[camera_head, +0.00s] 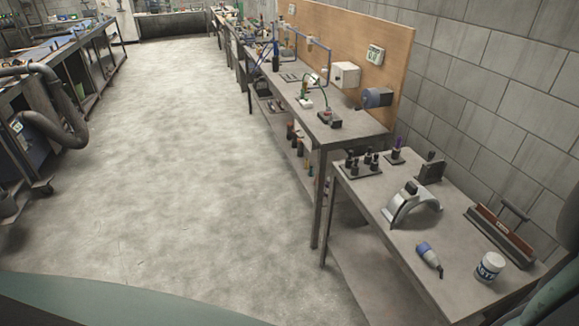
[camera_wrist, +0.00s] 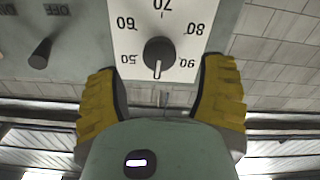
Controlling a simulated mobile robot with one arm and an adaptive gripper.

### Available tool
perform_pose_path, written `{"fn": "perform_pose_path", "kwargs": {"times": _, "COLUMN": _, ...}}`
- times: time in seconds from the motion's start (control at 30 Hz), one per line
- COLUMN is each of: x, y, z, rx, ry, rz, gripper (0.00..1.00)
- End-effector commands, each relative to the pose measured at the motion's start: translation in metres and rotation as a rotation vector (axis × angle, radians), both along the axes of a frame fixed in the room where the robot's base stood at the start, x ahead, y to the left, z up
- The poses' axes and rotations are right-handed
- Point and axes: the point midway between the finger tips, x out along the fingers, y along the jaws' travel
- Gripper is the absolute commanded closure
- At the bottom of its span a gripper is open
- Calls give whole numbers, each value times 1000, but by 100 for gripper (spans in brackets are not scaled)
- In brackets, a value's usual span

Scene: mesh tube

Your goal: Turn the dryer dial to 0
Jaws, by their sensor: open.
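In the wrist view, the dial (camera_wrist: 158,53) is a round black knob on a white scale plate (camera_wrist: 128,68). The plate's printed numbers run from 50 at the left over 70 at the top to 90 at the right. A light pointer mark on the knob points down in the picture, between 50 and 90. No contact shows. In the head view, my gripper is not seen and I cannot pick out the dial.
A black switch (camera_wrist: 40,53) with on/off lettering sits left of the scale on the pale green panel (camera_wrist: 85,35). The concrete floor (camera_head: 180,170) is clear.

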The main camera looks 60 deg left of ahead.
Motion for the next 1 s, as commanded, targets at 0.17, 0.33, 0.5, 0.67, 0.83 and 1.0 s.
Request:
{"fn": "perform_pose_path", "kwargs": {"times": 0.17, "x": -31, "y": 8, "z": -1, "rx": 3, "ry": 2, "rz": -4, "gripper": 30}}
{"fn": "perform_pose_path", "kwargs": {"times": 0.33, "x": -54, "y": 14, "z": -1, "rx": 2, "ry": 2, "rz": -4, "gripper": 30}}
{"fn": "perform_pose_path", "kwargs": {"times": 0.5, "x": -66, "y": 17, "z": 0, "rx": 1, "ry": 0, "rz": -5, "gripper": 30}}
{"fn": "perform_pose_path", "kwargs": {"times": 0.67, "x": -70, "y": 19, "z": 0, "rx": 1, "ry": -1, "rz": -3, "gripper": 30}}
{"fn": "perform_pose_path", "kwargs": {"times": 0.83, "x": -69, "y": 19, "z": 1, "rx": 0, "ry": -3, "rz": -1, "gripper": 30}}
{"fn": "perform_pose_path", "kwargs": {"times": 1.0, "x": -71, "y": 14, "z": 3, "rx": 7, "ry": -5, "rz": -14, "gripper": 30}}
